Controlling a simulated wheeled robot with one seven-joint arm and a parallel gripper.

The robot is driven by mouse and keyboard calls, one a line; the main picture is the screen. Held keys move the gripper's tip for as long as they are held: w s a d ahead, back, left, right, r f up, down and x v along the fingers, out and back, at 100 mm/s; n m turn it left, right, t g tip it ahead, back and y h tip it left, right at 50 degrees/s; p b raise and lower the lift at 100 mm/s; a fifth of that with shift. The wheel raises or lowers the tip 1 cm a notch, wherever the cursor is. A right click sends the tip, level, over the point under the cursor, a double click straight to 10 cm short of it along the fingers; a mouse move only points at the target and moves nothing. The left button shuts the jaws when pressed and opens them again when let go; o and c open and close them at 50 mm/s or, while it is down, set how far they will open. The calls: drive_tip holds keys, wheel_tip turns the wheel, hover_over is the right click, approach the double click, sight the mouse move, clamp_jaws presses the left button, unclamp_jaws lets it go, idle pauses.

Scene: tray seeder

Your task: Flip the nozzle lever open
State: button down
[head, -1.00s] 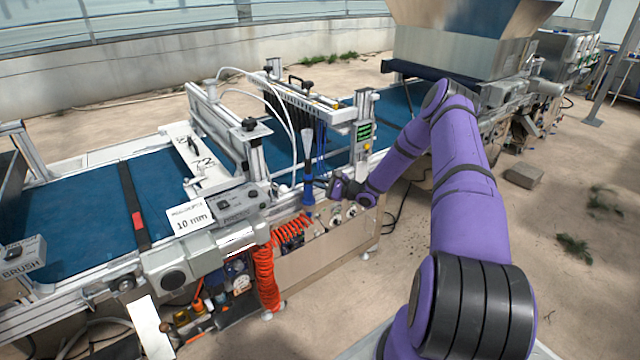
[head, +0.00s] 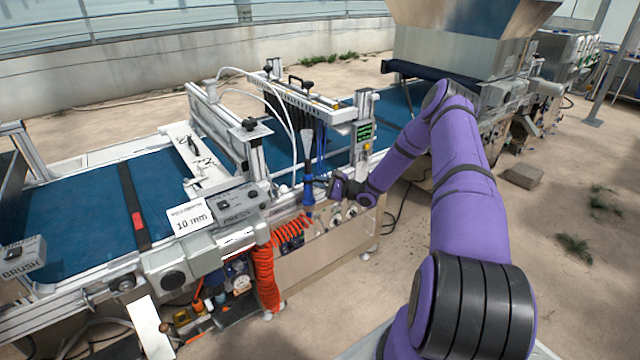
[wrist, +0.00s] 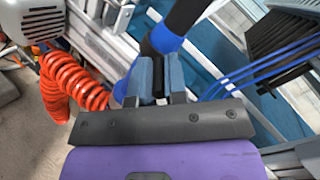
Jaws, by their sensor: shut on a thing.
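The blue nozzle (head: 309,190) hangs upright at the front side of the seeder frame, below a grey and black upper part. My gripper (head: 322,184) is at its right side, at about the height of the blue section. In the wrist view, the blue nozzle body (wrist: 165,40) runs diagonally just beyond my fingertips. My gripper (wrist: 157,78) is shut on a narrow black piece between its grey-blue fingers, which appears to be the nozzle lever (wrist: 158,80). The fingers hide most of the lever, so its exact angle cannot be told.
A coiled orange hose (head: 266,275) hangs at the lower left of the nozzle; it also shows in the wrist view (wrist: 75,80). Blue tubes (wrist: 265,65) run close to the right. A control box with a green display (head: 365,132) stands above right. Open floor lies to the right.

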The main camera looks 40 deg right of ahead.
idle(0.3)
drive_tip(key=c, duration=1.1)
unclamp_jaws()
drive_tip(key=shift+c, duration=0.2)
drive_tip(key=v, duration=1)
drive_tip(key=shift+s+d, duration=0.2)
drive_tip(key=shift+s, duration=0.15)
